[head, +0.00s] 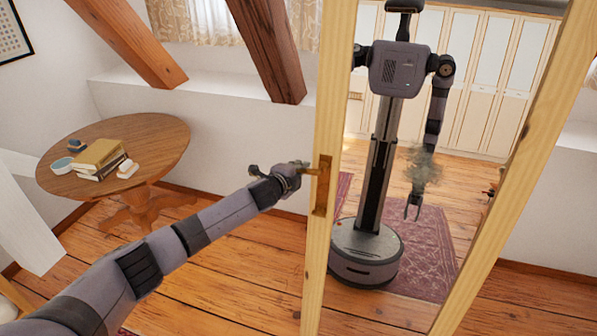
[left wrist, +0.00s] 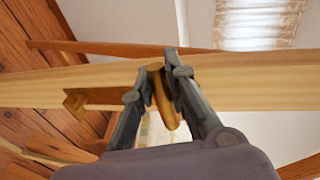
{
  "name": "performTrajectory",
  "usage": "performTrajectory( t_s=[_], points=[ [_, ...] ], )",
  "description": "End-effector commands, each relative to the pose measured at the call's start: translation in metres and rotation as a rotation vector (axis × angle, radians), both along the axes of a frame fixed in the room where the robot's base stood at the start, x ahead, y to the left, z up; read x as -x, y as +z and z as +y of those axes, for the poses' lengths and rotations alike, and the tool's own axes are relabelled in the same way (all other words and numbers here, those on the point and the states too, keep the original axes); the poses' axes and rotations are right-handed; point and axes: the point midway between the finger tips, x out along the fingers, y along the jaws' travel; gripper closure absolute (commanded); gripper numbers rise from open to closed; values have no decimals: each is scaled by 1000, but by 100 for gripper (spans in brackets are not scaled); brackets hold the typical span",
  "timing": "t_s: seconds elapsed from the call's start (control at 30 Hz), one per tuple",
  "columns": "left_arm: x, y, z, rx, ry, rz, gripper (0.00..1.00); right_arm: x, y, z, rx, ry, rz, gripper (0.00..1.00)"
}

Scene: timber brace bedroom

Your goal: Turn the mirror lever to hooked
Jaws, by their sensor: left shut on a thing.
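The mirror (head: 471,190) stands in a pale wooden frame, and its glass shows my own reflection. A brass lever (head: 313,171) sits on a long brass plate (head: 321,190) on the frame's left post. In the left wrist view the lever (left wrist: 162,100) stands between the finger pads, with the plate (left wrist: 78,101) to its left. My left gripper (head: 304,168) reaches in from the left and is shut on the lever; its fingers (left wrist: 157,84) hide part of it. My right gripper is not directly in view; only its reflection shows in the glass.
Slanted timber braces (head: 272,45) rise behind my arm. The plank floor (head: 220,270) is open between table and mirror.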

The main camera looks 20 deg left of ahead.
Motion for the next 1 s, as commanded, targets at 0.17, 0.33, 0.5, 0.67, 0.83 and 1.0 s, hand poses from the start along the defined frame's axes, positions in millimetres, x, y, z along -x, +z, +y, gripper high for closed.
performTrajectory(
  t_s=[0.17, 0.33, 0.5, 0.67, 0.83, 1.0],
  points=[
    [-2, 4, 0, -42, -7, -1, 100, -5, 6, 3, -5, -1, -8, 60],
    [-3, 4, 0, -57, -8, -2, 100, 0, 6, 4, -5, -2, -1, 60],
    [-3, 4, 0, -60, -8, -1, 100, 5, 6, 4, -3, -1, 8, 60],
    [-3, 4, 0, -60, -8, -2, 100, 6, 6, 3, -3, -1, 10, 60],
    [-3, 4, 0, -58, -7, -1, 75, 6, 6, 3, -3, -1, 10, 60],
    [-3, 4, 0, -57, -7, -1, 65, 6, 6, 3, -3, -1, 10, 60]
  ],
)
